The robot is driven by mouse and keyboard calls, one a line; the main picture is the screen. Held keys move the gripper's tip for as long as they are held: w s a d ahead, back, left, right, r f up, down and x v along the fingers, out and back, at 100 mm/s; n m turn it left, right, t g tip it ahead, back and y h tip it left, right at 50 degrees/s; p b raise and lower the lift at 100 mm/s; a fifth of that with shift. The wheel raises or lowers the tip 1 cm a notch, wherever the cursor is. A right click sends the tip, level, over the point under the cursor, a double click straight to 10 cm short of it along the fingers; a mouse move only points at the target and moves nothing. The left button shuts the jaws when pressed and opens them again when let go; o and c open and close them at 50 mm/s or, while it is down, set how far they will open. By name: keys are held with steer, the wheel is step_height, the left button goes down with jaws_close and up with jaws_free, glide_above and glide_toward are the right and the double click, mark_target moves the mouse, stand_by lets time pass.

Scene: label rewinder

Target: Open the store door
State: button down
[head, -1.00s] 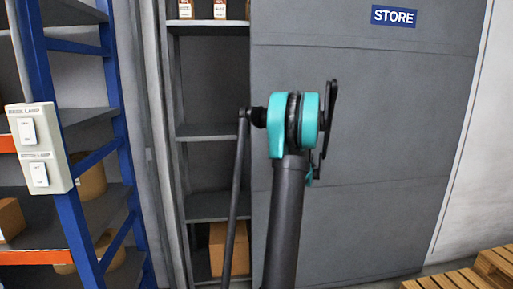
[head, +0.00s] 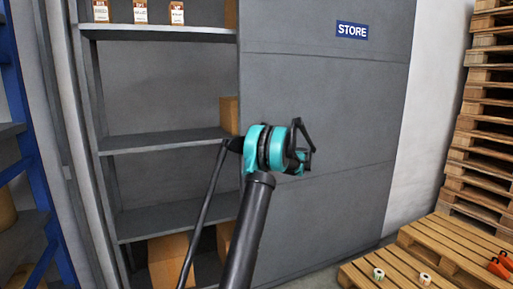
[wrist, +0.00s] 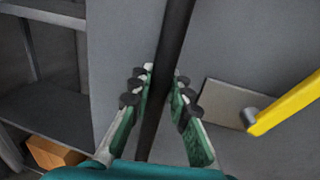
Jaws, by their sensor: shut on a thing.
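The grey store door (head: 350,110) with the blue STORE sign (head: 352,30) stands partly open, slid to the right. Left of its edge the shelves behind it show. In the wrist view a dark upright bar (wrist: 174,35) runs in front of the grey door panel (wrist: 125,40), near the door's left edge. My gripper (wrist: 162,88) is shut on this bar, with a finger on each side. In the head view my gripper (head: 303,148) is against the door, and the bar cannot be made out behind it.
Open shelves (head: 160,140) hold small labelled packs (head: 140,12) and cardboard boxes (head: 170,262). Wooden pallets (head: 430,250) lie on the floor at right, beside a tall pallet stack (head: 488,120). A yellow lever (wrist: 285,103) shows at right in the wrist view.

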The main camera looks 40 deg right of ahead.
steer(key=shift+s+d, duration=0.2)
steer(key=shift+d, duration=0.4)
steer(key=c, duration=1.4)
jaws_free()
steer(key=s, duration=0.4)
steer(key=s+a, duration=0.1)
steer(key=s, duration=0.7)
steer(key=shift+a, duration=0.2)
steer(key=shift+w, duration=0.1)
